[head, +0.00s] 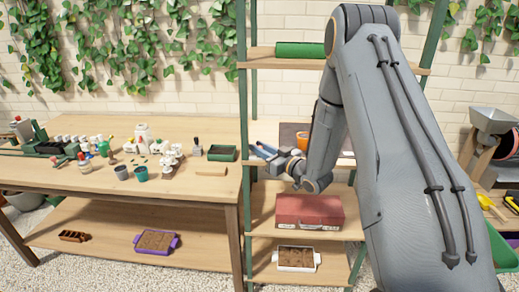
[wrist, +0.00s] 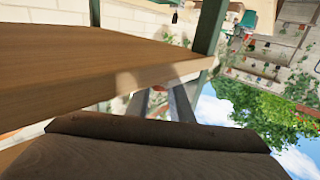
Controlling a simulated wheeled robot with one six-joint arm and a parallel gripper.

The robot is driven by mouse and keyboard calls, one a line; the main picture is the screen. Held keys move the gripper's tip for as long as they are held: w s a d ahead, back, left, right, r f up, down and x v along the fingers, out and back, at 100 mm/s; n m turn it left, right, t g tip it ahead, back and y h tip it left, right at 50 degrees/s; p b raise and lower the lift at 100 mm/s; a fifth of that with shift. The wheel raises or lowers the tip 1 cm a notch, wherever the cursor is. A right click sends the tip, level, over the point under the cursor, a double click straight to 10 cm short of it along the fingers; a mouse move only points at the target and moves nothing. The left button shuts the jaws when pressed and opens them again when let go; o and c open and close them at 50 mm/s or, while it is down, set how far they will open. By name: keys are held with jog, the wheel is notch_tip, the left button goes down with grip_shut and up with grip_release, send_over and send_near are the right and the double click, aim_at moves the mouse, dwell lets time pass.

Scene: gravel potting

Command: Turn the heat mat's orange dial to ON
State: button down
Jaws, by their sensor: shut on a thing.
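My gripper (head: 264,151) is at the left end of the middle shelf in the head view, its fingers pointing left. In the wrist view, the grey fingers (wrist: 163,102) are close together beside a wooden shelf edge. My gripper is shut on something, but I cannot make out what. A dark brown panel (head: 289,131), possibly the heat mat, shows behind my wrist. A small orange thing (head: 303,139) is in front of it, partly hidden by my arm; I cannot tell whether it is the dial. No ON marking is readable.
A green shelf post (head: 242,100) stands close to my gripper. A red toolbox (head: 309,211) is on the shelf below and a green roll (head: 299,49) above. The wooden bench (head: 60,175) at left holds pots, bottles and a green tray (head: 222,153).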

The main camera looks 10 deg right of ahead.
jog(key=n+g+y+b, duration=0.2)
jog(key=n+y, duration=0.1)
jog(key=shift+w+g, duration=0.15)
jog(key=shift+g, duration=0.15)
jog(key=shift+n+g+y+b, duration=0.45)
jog(key=shift+n+g+y, duration=0.15)
jog(key=shift+g+y, duration=0.3)
jog(key=c, duration=1.9)
grip_release()
jog(key=shift+o, duration=0.2)
